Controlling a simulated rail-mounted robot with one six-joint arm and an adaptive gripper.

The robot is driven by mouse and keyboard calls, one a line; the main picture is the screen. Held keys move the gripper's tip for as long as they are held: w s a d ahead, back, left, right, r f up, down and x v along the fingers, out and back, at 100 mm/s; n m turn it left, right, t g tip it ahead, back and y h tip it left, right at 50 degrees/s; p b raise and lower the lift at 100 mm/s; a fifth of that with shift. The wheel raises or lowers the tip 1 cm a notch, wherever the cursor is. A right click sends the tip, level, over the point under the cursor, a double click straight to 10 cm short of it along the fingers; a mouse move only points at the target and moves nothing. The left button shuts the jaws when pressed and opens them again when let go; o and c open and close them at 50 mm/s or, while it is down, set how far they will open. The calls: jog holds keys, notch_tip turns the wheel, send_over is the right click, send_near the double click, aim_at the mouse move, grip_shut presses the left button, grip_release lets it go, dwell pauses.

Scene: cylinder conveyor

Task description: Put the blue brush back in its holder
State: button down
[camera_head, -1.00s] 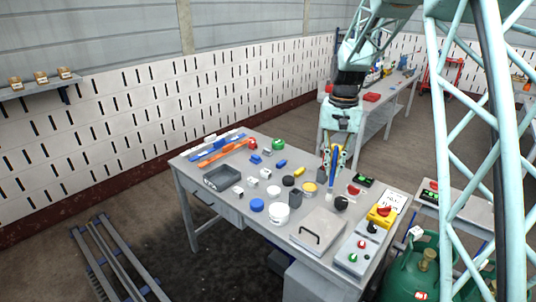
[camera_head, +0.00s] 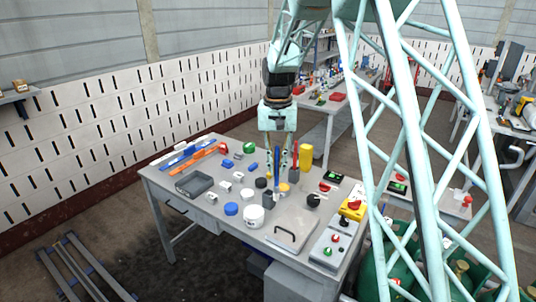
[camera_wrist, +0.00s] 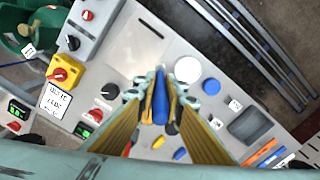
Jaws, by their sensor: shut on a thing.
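My gripper (camera_head: 278,172) is shut on the blue brush (camera_head: 277,156) and holds it upright above the middle of the table. In the wrist view the brush (camera_wrist: 160,100) points away between the fingertips (camera_wrist: 162,84). A small dark grey block-shaped holder (camera_head: 268,200) stands on the table just below and slightly left of the brush in the head view. A similar grey block (camera_head: 293,177) stands farther back. The frames do not show which is the brush's own holder, nor any opening clearly. The brush's lower end appears above the near block, but the gap is unclear.
Around it crowd a white tub (camera_head: 254,217), a blue lid (camera_head: 231,209), a black knob (camera_head: 313,200) and an upright yellow object (camera_head: 306,157). A grey tray (camera_head: 194,185) lies left.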

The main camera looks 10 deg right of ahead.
jog(key=shift+w, duration=0.15)
jog(key=w+f+n+p, duration=0.1)
jog(key=w+n+p, duration=0.4)
jog(key=w+p, duration=0.7)
jog(key=shift+n+p, duration=0.4)
jog(key=shift+p, duration=1.3)
jog(key=shift+f, duration=0.35)
notch_tip(320, 180, down, 11)
jog(key=b, duration=0.5)
dwell(0.8)
jog(key=shift+f+b, duration=0.35)
jog(key=shift+f, duration=0.4)
dwell(0.8)
jog(key=c, duration=2.6)
grip_release()
jog(key=shift+c, duration=0.2)
